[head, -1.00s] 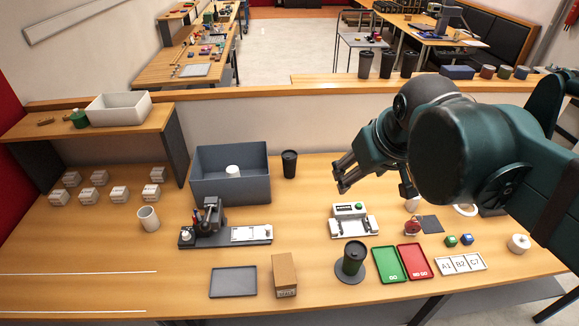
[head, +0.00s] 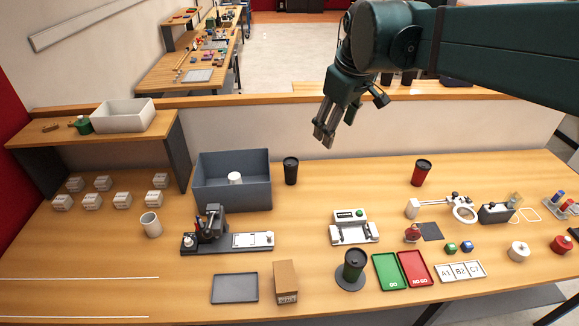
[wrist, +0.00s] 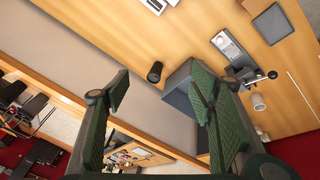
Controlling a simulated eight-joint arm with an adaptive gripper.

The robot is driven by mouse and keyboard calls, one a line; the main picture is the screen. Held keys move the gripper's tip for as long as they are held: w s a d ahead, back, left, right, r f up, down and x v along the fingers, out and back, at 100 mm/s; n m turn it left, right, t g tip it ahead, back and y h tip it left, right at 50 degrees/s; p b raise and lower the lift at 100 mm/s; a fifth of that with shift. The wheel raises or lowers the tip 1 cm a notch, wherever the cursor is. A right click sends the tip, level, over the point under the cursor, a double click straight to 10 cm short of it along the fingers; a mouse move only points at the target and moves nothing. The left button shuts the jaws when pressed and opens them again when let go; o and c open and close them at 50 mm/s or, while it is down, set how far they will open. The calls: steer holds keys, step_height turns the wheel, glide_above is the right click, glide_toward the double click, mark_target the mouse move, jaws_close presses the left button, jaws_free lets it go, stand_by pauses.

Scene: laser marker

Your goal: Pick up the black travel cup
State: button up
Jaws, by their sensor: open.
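The black travel cup (head: 290,171) stands upright on the table, just right of the grey open bin (head: 233,197). In the wrist view the cup (wrist: 154,72) shows beyond my fingers, beside the bin (wrist: 178,92). My gripper (head: 325,134) is open and empty. In the head view it hangs high, above and right of the cup in the picture, apart from it. In the wrist view its two green-padded fingers (wrist: 162,92) are spread wide with nothing between them.
A dark green lidded cup (head: 354,265) stands on a round dark mat near the front. A red cup (head: 421,173) with a dark lid stands at the back right. A white device (head: 352,229) sits mid-table. The table right of the black cup is clear.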

steer(key=w+a+f+n+g+p, duration=0.1)
steer(key=w+a+n, duration=0.1)
steer(key=w, duration=0.6)
steer(key=w+a+f+n+g+p, duration=0.1)
steer(key=w+a+n, duration=0.15)
steer(key=w, duration=0.55)
steer(key=n+g+p, duration=0.1)
steer(key=n+g, duration=0.1)
steer(key=n, duration=0.3)
glide_above(291, 161)
step_height(291, 161, down, 9)
step_height(291, 161, down, 23)
steer(key=shift+f, duration=0.15)
steer(key=shift+f, duration=1.3)
steer(key=shift+f+p, duration=0.4)
steer(key=shift+f, duration=2.25)
steer(key=shift+c, duration=0.6)
